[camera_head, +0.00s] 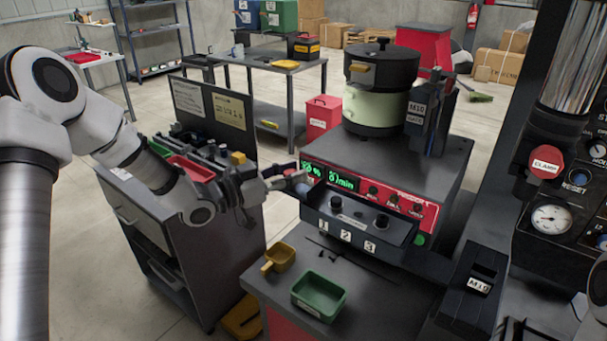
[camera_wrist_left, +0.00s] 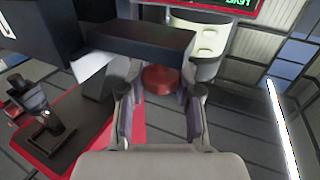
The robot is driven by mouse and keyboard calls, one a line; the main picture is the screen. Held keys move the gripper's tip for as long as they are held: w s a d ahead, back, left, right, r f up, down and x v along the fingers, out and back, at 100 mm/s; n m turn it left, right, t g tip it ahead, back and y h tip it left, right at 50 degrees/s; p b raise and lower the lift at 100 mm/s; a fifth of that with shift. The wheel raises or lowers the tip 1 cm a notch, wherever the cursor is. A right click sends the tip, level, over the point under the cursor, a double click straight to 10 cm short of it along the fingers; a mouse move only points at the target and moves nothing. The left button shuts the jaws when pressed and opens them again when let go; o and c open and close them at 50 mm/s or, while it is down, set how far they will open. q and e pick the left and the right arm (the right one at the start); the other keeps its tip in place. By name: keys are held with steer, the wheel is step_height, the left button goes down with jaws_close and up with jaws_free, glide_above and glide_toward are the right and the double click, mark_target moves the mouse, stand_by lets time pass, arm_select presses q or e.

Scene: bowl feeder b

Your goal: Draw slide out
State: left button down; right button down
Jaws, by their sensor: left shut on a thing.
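My left gripper (camera_head: 284,182) reaches in from the left to the left front side of the bowl feeder's base, beside its green-lit display. In the left wrist view its two fingers (camera_wrist_left: 160,108) stand on either side of a red round knob (camera_wrist_left: 160,78), and it is shut on this knob. A dark block (camera_wrist_left: 140,38) lies just beyond and above the knob. The feeder's dark front box (camera_head: 352,222), with black knobs and labels 1, 2, 3, sticks out below the display.
The feeder's bowl (camera_head: 380,88) stands on top of the base. A green tray (camera_head: 319,295) and a yellow scoop (camera_head: 279,259) lie on the bench in front. A grey cabinet (camera_head: 185,255) stands beneath my left arm. A gauge panel (camera_head: 553,218) rises at the right.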

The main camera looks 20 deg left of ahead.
arm_select(q)
steer(key=shift+w+a+r, duration=0.1)
steer(key=shift+r, duration=0.05)
steer(key=c, duration=0.8)
jaws_free()
steer(key=shift+a, duration=0.1)
steer(key=shift+o, duration=0.2)
steer(key=shift+a, duration=0.15)
steer(key=v, duration=1.2)
